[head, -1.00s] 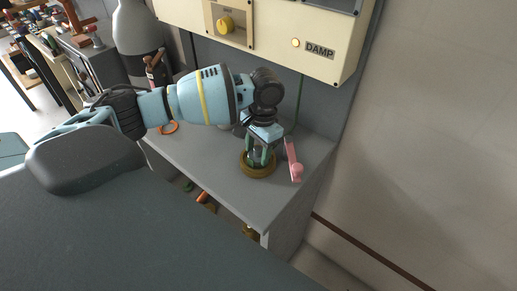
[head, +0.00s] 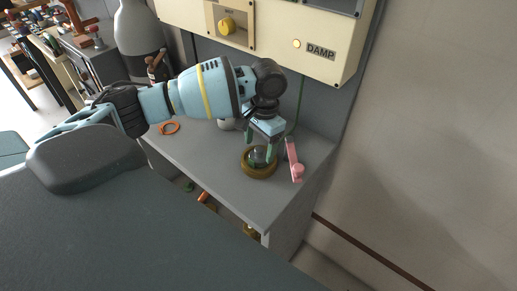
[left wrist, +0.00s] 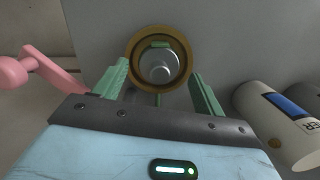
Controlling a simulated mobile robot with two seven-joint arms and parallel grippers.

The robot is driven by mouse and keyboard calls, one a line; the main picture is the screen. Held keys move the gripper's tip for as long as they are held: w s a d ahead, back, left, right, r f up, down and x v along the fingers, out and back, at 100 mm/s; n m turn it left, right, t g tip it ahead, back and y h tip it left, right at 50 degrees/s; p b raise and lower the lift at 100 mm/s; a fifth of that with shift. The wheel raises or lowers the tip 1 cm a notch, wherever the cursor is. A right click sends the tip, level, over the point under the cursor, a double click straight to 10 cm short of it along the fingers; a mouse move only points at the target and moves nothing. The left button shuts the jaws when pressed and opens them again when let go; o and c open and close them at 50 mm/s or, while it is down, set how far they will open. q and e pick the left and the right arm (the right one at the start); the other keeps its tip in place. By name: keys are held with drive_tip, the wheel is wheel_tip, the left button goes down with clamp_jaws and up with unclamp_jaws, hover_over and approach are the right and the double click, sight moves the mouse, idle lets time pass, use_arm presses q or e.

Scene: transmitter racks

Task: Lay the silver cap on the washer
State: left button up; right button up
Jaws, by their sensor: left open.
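The brass-brown washer (head: 258,176) lies flat on the grey bench top near its right end. The silver cap (head: 258,154) sits within the washer's outline, roughly centred. The left wrist view shows the cap (left wrist: 159,68) inside the ring of the washer (left wrist: 134,60), with a small green mark near its far side. I cannot tell whether the cap rests on the washer or on the bench. My left gripper (head: 262,147) is open and empty just above them, its green fingers apart on either side of the cap. My right gripper is out of view.
A pink piece (head: 294,161) lies close to the right of the washer. An orange ring (head: 169,128) lies to the left. A cream panel marked DAMP (head: 320,50) hangs above. The bench's front edge is near.

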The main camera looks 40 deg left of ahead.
use_arm(q)
wheel_tip(320, 180, up, 10)
drive_tip(key=w, duration=0.1)
drive_tip(key=shift+d+p, duration=0.2)
drive_tip(key=shift+p, duration=0.15)
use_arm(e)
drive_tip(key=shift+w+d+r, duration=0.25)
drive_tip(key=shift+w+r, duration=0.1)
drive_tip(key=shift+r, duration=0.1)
use_arm(q)
drive_tip(key=shift+f, duration=0.1)
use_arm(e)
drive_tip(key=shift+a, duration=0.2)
use_arm(q)
drive_tip(key=shift+c, duration=0.2)
